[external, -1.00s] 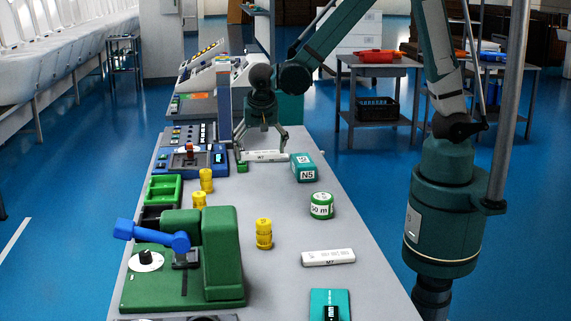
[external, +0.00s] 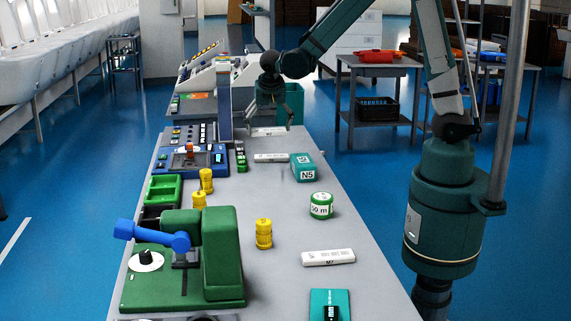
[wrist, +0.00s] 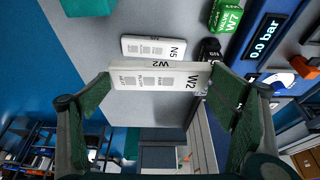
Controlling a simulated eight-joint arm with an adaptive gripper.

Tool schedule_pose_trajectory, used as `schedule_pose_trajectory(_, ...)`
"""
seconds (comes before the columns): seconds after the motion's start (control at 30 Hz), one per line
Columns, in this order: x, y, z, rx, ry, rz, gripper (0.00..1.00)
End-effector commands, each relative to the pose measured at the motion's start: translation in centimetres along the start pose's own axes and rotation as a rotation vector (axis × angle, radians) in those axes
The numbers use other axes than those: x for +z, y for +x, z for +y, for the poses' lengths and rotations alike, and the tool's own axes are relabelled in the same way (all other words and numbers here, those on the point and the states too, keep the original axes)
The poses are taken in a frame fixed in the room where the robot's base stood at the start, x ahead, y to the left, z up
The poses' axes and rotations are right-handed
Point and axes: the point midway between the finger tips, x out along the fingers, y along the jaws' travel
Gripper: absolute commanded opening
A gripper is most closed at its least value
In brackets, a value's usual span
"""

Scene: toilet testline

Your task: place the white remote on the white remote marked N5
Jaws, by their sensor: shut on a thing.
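My gripper (external: 273,122) is shut on a white remote marked W2 (wrist: 150,78), with green finger pads at its two ends in the wrist view. In the external view the held remote (external: 267,132) shows beneath the fingers, near the far end of the bench. The white remote marked N5 (wrist: 152,48) lies flat, apart from the held one. In the external view it (external: 271,157) lies on the bench, on the camera side of my gripper, its marking too small to read there.
A teal box marked N5 (external: 307,173) stands right of the lying remote. A green block marked W7 (wrist: 226,15) and a black block (wrist: 209,49) stand nearby. A blue device (external: 190,162) is left. Another white remote (external: 328,257) lies nearer the camera.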

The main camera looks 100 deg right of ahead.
Motion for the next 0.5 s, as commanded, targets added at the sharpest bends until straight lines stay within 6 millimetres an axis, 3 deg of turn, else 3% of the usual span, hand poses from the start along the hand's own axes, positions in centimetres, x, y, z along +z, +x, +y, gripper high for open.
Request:
schedule_pose_trajectory(0.2, -2.4, 0.8, 1.2, 0.001, 0.002, 0.004, 0.72)
schedule_pose_trajectory(0.5, -3.0, 0.9, 1.4, 0.001, -0.001, 0.006, 0.72)
